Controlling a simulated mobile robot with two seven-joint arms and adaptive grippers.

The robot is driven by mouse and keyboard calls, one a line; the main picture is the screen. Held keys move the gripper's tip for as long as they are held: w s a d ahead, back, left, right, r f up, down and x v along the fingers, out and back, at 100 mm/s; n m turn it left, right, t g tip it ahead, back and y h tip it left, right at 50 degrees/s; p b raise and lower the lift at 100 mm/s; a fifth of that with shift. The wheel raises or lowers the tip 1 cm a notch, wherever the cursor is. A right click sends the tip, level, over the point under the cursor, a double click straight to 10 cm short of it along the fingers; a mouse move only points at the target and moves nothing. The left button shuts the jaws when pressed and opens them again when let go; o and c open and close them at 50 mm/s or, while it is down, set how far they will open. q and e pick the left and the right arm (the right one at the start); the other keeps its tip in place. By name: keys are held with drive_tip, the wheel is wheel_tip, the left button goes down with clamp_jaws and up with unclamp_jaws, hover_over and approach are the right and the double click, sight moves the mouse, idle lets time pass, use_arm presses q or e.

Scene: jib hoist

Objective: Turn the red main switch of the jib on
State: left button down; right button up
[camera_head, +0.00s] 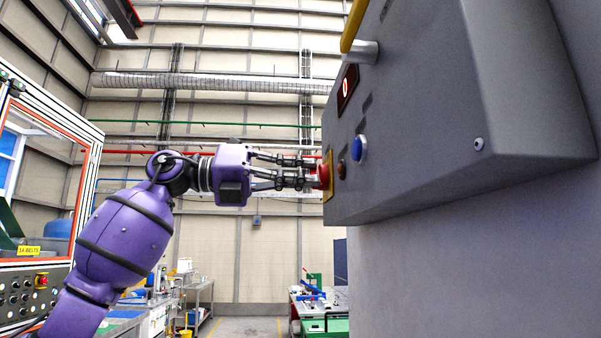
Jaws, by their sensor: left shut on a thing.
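The red main switch (324,172) sits on a yellow plate (328,188) at the left end of the grey control box (420,130). My purple left arm reaches in from the left, and my left gripper (312,174) is at the switch with its fingers shut on it. The fingers partly cover the switch, so its exact turn position cannot be read. A small display (347,87) on the box shows a red 0. My right gripper is not in view.
A blue button (359,148) and a small brown lamp or button (341,169) sit just right of the switch. A yellow handle (354,24) is above. A framed machine (40,180) stands at left; workbenches are far behind.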

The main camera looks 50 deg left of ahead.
use_arm(q)
drive_tip(key=shift+m+p, duration=0.9)
drive_tip(key=shift+m, duration=2.9)
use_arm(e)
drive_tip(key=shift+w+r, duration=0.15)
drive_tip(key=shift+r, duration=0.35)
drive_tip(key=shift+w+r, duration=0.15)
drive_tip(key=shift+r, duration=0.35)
use_arm(q)
drive_tip(key=shift+m, duration=0.3)
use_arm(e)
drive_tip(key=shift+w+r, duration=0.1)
use_arm(q)
drive_tip(key=c, duration=1.8)
unclamp_jaws()
drive_tip(key=shift+c, duration=0.2)
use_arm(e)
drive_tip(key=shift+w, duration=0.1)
use_arm(q)
drive_tip(key=v, duration=1.2)
